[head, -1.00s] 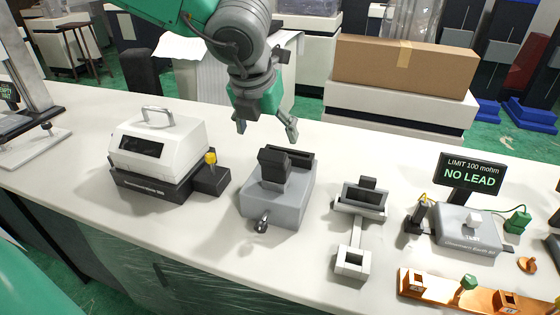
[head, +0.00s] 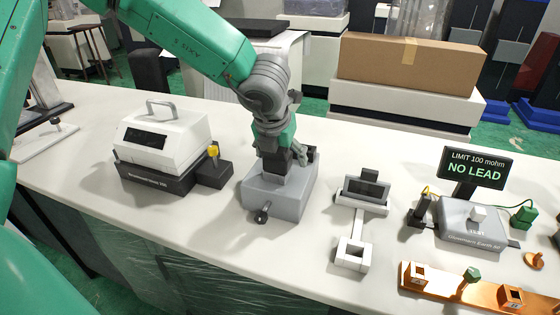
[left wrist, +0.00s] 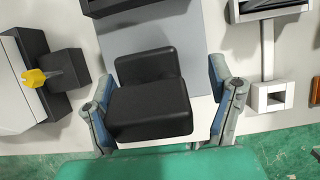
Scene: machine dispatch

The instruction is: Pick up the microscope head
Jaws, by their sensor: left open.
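The microscope head, which I take to be the black stepped block (left wrist: 150,95), stands on a grey box (head: 290,200). In the left wrist view it sits between my two fingers, with a gap to the right finger; contact at the left finger is hard to judge. In the head view my left gripper (head: 287,158) is directly over the box, pointing down, and mostly hides the block. The gripper is open. My right gripper is not in view.
Left of the grey box stands a white instrument (head: 165,135) with a yellow knob (head: 213,151) on its side block. To the right are a white stand (head: 352,250), a "NO LEAD" display (head: 474,168) and an orange rail (head: 455,290). The white bench front is clear.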

